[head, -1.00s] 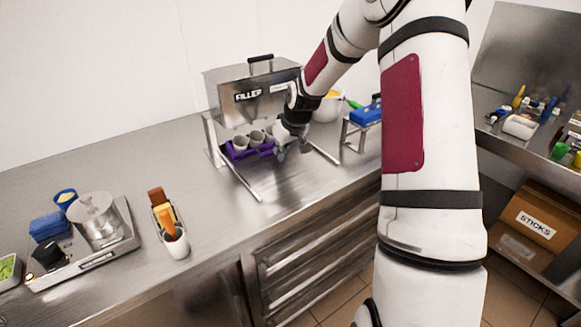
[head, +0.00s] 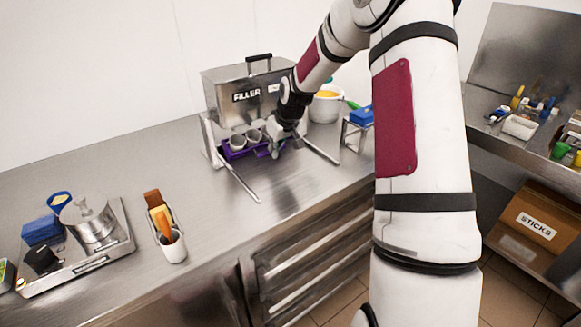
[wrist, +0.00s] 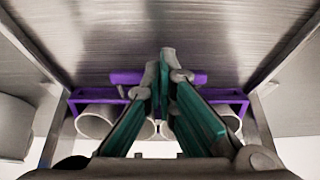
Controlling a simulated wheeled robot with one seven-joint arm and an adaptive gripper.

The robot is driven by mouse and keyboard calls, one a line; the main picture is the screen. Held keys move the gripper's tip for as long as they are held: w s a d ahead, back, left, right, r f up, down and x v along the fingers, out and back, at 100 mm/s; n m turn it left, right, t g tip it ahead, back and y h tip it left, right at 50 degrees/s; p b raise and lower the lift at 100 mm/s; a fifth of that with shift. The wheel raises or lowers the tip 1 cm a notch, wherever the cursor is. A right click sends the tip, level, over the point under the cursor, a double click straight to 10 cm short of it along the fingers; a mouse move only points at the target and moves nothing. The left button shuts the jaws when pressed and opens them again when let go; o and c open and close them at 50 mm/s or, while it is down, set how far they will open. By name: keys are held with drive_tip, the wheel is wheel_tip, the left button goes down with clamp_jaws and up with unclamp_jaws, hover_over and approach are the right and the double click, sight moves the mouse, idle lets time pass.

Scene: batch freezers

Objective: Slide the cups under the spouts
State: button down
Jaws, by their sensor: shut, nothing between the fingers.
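A purple cup carrier (head: 240,155) sits low in front of the filler (head: 262,92), between two metal rails. It holds pale cups (head: 237,142), two of which show in the head view; my gripper may hide others. In the wrist view, the purple carrier (wrist: 120,93) spans the picture, with cups (wrist: 97,122) at left, middle and right. My gripper (head: 276,150) is at the carrier's right end in the head view, pointing down. In the wrist view, the gripper's fingertips (wrist: 166,62) are together and empty, over the carrier's middle bar; whether they touch it I cannot tell.
A white tub (head: 326,106) and a stand with a blue item (head: 362,117) are right of the filler. The counter in front of the rails is clear.

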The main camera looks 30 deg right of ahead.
drive_tip(key=shift+s+a+p, duration=0.2)
drive_tip(key=shift+s+p, duration=0.2)
drive_tip(key=shift+s, duration=0.1)
drive_tip(key=shift+s+a+p, duration=0.2)
drive_tip(key=shift+s+p, duration=0.2)
drive_tip(key=shift+s, duration=0.1)
idle(1.3)
drive_tip(key=shift+s, duration=0.2)
idle(0.3)
drive_tip(key=shift+s+p, duration=0.45)
drive_tip(key=shift+p, duration=0.05)
drive_tip(key=shift+r, duration=0.1)
drive_tip(key=shift+s+p+v, duration=0.25)
drive_tip(key=shift+p+v, duration=1.9)
drive_tip(key=shift+v, duration=0.7)
